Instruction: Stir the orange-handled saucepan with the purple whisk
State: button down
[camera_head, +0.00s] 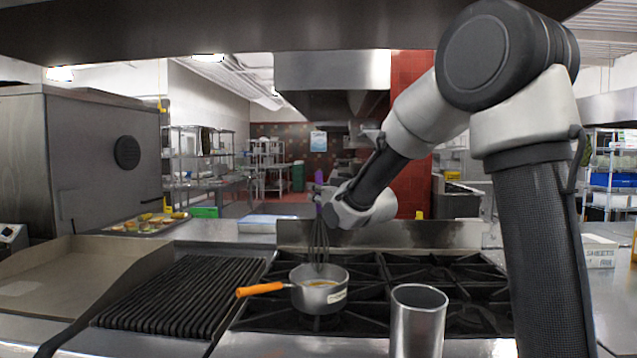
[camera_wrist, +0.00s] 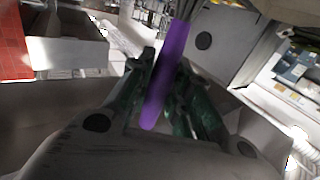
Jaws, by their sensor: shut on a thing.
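The orange-handled saucepan (camera_head: 316,298) sits upright on the stove grate in the head view, its handle (camera_head: 260,289) pointing left. Some orange-brown content shows inside it. The purple whisk hangs upright with its dark wires (camera_head: 318,243) over the saucepan, their lower end at the pan's opening; I cannot tell whether they touch the content. My gripper (camera_head: 319,198) is above the pan and shut on the whisk's purple handle. In the wrist view the purple handle (camera_wrist: 167,75) lies between my gripper's fingers (camera_wrist: 170,95). The saucepan is not visible in the wrist view.
A metal cup (camera_head: 418,322) stands at the front, right of the saucepan. A ribbed grill (camera_head: 180,297) lies left of the stove burners (camera_head: 450,285). A tray of food (camera_head: 146,224) is at the back left. A steel ledge (camera_head: 390,235) runs behind the burners.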

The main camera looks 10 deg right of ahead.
jog(key=shift+f, duration=3.4)
jog(key=shift+d, duration=0.1)
